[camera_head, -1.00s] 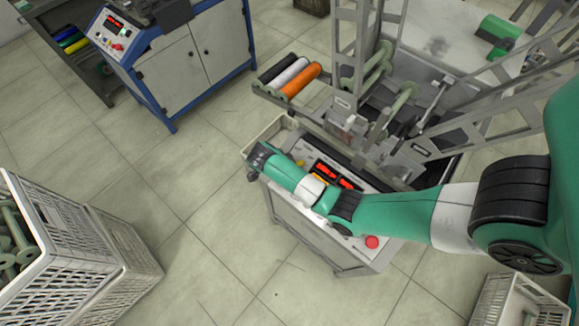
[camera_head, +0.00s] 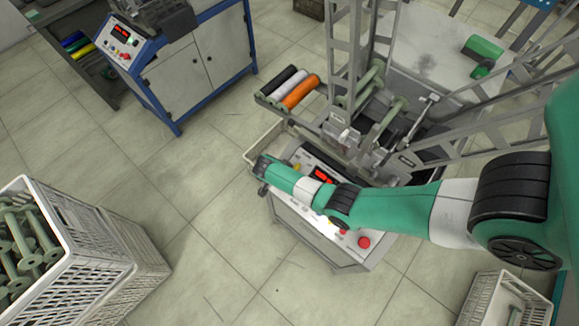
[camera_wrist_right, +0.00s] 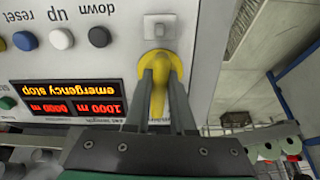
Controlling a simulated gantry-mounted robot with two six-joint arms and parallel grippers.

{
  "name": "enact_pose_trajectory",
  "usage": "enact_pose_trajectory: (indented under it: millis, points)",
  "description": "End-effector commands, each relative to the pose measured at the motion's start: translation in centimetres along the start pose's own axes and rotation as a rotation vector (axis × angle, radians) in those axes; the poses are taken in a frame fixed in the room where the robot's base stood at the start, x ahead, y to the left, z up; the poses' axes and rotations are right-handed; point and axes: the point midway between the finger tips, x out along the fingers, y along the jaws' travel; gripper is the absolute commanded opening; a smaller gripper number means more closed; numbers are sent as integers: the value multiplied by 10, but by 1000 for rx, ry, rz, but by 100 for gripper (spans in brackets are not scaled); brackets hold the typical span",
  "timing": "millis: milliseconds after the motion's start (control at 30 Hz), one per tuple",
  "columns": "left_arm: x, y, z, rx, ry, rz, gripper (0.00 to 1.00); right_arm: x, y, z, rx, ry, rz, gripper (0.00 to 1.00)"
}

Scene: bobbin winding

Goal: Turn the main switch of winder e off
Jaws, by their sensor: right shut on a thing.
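The handle points along the fingers. I cannot read a letter on this winder. My left gripper is not in view.
The red display (camera_wrist_right: 68,96) reads "emergency stop". Push buttons, including a blue one (camera_wrist_right: 62,39), lie close to the gripper. A red mushroom button (camera_head: 364,242) sits at the panel's right end. A blue-framed machine (camera_head: 190,60) and crates (camera_head: 100,262) stand apart on open floor.

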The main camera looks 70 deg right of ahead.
Motion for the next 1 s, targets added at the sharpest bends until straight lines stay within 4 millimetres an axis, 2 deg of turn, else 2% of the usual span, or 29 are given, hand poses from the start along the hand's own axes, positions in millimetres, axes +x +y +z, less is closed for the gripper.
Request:
enact_pose_trajectory:
  millis: [33, 100, 500, 700, 1000]
  points:
    - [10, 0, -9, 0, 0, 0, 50, -7, 0, -3, -46, 1, 4, 0]
    - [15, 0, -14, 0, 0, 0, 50, -6, 0, -3, -111, 1, 3, 0]
    - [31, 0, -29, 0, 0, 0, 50, -3, -1, -1, -453, 2, -2, 0]
    - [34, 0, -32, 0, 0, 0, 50, -2, -2, -1, -562, 2, -4, 0]
    - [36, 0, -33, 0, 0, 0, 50, -1, -2, 0, -633, 2, -5, 0]
